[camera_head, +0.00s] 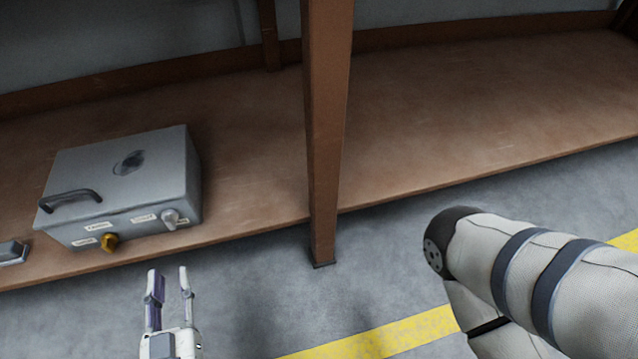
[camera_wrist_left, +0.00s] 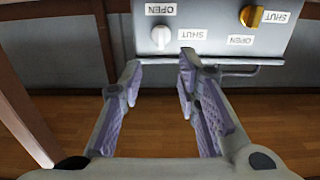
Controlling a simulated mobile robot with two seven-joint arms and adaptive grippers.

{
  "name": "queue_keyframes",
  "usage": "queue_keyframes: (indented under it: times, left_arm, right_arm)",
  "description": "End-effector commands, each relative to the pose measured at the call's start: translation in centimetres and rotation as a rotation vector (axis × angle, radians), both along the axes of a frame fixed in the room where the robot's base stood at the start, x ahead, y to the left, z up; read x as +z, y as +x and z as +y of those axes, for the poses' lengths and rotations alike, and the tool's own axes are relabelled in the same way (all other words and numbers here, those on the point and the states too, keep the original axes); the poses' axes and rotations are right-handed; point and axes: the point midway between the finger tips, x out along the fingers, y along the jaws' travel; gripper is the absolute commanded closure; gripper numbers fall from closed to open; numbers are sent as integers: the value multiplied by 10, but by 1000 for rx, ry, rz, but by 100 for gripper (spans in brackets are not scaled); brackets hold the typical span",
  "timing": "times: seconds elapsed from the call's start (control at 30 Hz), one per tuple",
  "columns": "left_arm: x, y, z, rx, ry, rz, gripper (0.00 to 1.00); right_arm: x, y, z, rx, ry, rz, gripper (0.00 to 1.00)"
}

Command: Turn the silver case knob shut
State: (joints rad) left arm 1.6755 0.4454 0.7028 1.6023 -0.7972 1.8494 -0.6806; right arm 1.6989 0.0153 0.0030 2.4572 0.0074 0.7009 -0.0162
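A silver case (camera_head: 125,185) sits on the wooden shelf at the left, with a dark handle (camera_head: 70,200) on its lid. Its front has a white or silver knob (camera_head: 171,217) at the right and a gold knob (camera_head: 109,242) at the left, with OPEN and SHUT labels. In the left wrist view, which looks upside down, the pale knob (camera_wrist_left: 161,36) and gold knob (camera_wrist_left: 251,16) both show. My left gripper (camera_head: 168,276) is open and empty, in front of the case and apart from both knobs. My right gripper is out of view.
The wooden shelf (camera_head: 255,180) runs along the wall. A brown post (camera_head: 325,140) stands right of the case. A small grey object (camera_head: 12,252) lies at the far left. The floor has a yellow stripe (camera_head: 385,335). My right arm fills the lower right.

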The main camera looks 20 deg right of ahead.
Motion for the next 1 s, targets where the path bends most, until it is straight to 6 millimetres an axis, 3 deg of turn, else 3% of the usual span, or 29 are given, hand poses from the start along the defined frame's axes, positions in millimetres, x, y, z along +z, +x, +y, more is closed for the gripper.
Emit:
queue_keyframes:
  times: [0.3,0.5,0.83,0.97,1.0]
  left_arm:
    - [-3,75,-2,1,0,2,70]
    - [-2,108,-3,-1,2,4,70]
    - [0,115,-4,-1,1,4,70]
    - [0,115,-4,-1,1,5,97]
    - [0,115,-4,-1,1,5,100]
  right_arm:
    - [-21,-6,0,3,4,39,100]
    - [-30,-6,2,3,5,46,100]
    - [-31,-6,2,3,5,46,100]
    - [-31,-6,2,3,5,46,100]
    - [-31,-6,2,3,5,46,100]
